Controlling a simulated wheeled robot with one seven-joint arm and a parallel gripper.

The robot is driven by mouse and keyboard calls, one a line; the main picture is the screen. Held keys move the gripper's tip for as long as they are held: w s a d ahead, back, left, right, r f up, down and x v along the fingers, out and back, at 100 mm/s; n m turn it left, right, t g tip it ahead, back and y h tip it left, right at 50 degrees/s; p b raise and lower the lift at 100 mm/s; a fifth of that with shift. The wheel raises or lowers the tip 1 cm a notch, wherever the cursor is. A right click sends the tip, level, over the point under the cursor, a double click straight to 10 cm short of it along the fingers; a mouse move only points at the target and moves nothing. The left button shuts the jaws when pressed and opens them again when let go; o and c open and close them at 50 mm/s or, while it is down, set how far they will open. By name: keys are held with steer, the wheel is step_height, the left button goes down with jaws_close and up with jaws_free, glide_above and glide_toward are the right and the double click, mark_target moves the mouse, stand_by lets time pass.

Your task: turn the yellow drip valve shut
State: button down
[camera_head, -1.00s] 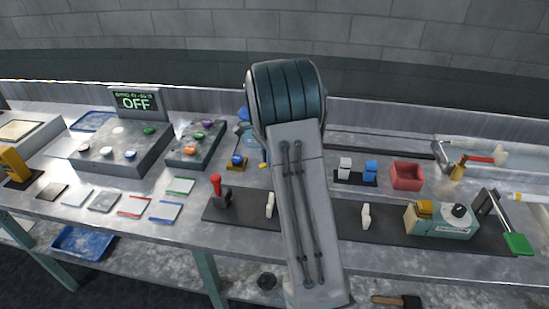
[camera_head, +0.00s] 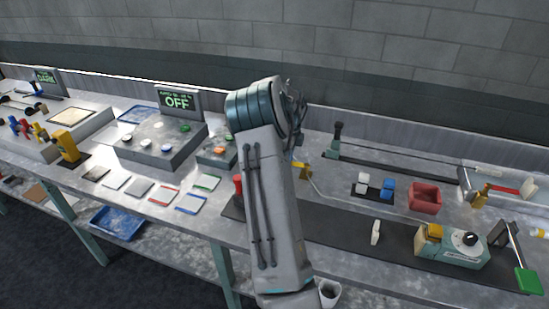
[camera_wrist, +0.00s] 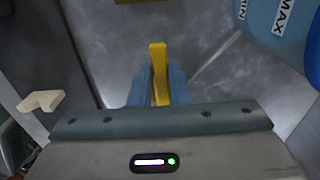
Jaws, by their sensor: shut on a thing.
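The yellow drip valve lever (camera_wrist: 158,60) stands upright in the middle of the wrist view. My gripper (camera_wrist: 158,88) has its two blue-grey fingers on either side of the lever's lower part, closed on it. The lever's top sticks out beyond the fingertips. The valve's body and outlet are hidden. In the head view my arm covers the gripper, and I cannot tell for certain which yellow bit beside it is the valve.
A blue container (camera_wrist: 277,27) marked MAX is close on the right in the wrist view. A pale block (camera_wrist: 40,101) lies at left. In the head view, a red bin (camera_head: 424,198) and a green-grey device (camera_head: 450,246) stand right of my arm; the OFF panel (camera_head: 177,101) is left.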

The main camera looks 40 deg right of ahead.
stand_by(0.5)
steer(key=c, duration=1.4)
jaws_free()
steer(key=shift+o, duration=0.2)
steer(key=shift+r, duration=0.1)
step_height(320, 180, up, 14)
steer(key=b, duration=0.1)
steer(key=s+a+r+n+t, duration=0.1)
steer(key=s+a+r+n, duration=0.2)
steer(key=a, duration=0.4)
steer(key=s+a+n+y, duration=0.1)
steer(key=s+a+n, duration=0.1)
steer(key=a+n, duration=0.5)
steer(key=s+a+r+n+t, duration=0.1)
steer(key=s+a+r+n, duration=0.15)
steer(key=a, duration=0.55)
steer(key=s+a+f+n, duration=0.3)
steer(key=s+a+n, duration=0.5)
steer(key=s+a+f+n+t+h, duration=0.1)
steer(key=s+a+f+n, duration=0.2)
steer(key=s+a+n, duration=0.5)
steer(key=shift+s+n, duration=0.35)
steer(key=shift+s, duration=0.1)
